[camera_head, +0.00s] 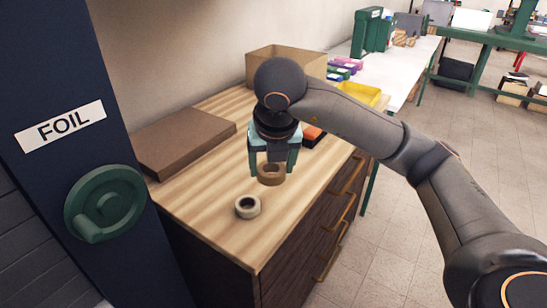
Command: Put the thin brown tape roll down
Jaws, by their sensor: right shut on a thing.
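The thin brown tape roll (271,174) is between the fingertips of my right gripper (272,168), which points down over the wooden cabinet top (215,215). The gripper is shut on the roll. I cannot tell whether the roll touches the wood or hangs just above it. A second roll, pale with a dark hole (248,207), lies flat on the wood nearer the front, a little left of the held roll and apart from it. My left gripper is not in view.
A brown flat box (183,142) lies at the left of the top. An open cardboard box (288,62) stands at the back. An orange and black thing (313,134) is right behind my gripper. A dark blue panel marked FOIL (62,127) stands left. Clear wood lies around the rolls.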

